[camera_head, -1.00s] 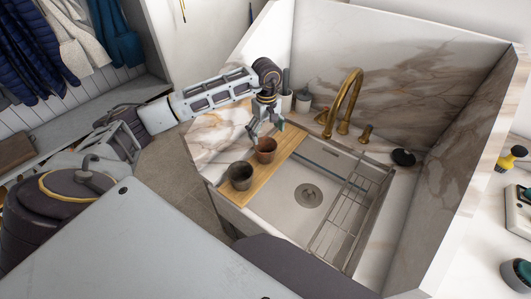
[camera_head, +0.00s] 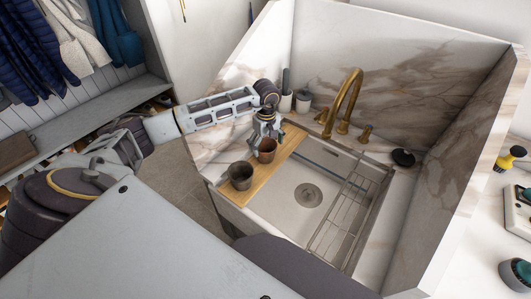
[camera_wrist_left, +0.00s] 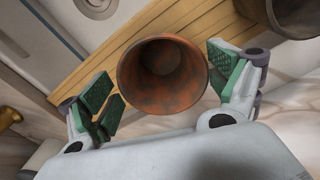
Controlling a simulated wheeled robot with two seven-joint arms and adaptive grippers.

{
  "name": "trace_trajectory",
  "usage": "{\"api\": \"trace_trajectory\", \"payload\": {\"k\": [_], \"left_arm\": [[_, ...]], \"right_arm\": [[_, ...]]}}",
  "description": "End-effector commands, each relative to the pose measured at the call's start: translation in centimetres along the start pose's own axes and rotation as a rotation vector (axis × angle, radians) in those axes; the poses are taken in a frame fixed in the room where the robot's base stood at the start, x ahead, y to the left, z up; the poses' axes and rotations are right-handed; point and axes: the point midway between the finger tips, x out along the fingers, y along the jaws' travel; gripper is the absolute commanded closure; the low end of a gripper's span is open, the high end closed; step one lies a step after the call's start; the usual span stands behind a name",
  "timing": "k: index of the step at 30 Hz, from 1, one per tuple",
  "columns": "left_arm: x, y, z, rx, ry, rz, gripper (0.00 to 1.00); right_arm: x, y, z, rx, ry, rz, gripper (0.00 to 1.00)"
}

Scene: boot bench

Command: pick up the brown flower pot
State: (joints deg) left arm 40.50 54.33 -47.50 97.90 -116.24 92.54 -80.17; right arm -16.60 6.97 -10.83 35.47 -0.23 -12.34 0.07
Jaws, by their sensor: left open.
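The brown flower pot (camera_head: 267,150) stands upright on a wooden board (camera_head: 283,150) laid across the sink's left side. My left gripper (camera_head: 263,142) is open, just above and around the pot. In the left wrist view the brown pot (camera_wrist_left: 162,75) shows its open, empty mouth between the two green-padded fingers (camera_wrist_left: 163,92), with a gap on each side. A dark grey pot (camera_head: 241,176) stands on the board nearer to me; part of it also shows at the upper right of the left wrist view (camera_wrist_left: 290,14). My right gripper is not in view.
A white sink (camera_head: 290,205) with a wire rack (camera_head: 345,215) lies to the right of the board. A brass tap (camera_head: 345,100) and small containers (camera_head: 303,100) stand behind it. Marble walls (camera_head: 400,75) enclose the back and right.

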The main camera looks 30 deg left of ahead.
Motion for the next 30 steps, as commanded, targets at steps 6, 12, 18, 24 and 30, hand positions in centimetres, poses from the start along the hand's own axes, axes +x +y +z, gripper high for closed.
{"api": "trace_trajectory", "payload": {"k": [6, 12, 18, 24, 30], "left_arm": [[1.5, -0.2, 0.0, 0.0, -0.002, -0.002, 0.09], [3.6, -0.3, -0.1, 0.0, -0.002, -0.002, 0.09], [5.0, -0.2, -0.1, 0.0, -0.001, 0.0, 0.09], [5.1, -0.2, -0.1, 0.0, 0.0, 0.0, 0.09], [5.1, -0.2, -0.1, 0.0, 0.0, 0.0, 0.09]], "right_arm": [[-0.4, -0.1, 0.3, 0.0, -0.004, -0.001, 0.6], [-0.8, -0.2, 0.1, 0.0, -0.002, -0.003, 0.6], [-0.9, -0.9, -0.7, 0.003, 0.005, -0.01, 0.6], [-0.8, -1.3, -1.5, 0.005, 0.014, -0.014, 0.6], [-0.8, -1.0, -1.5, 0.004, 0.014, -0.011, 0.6]]}}
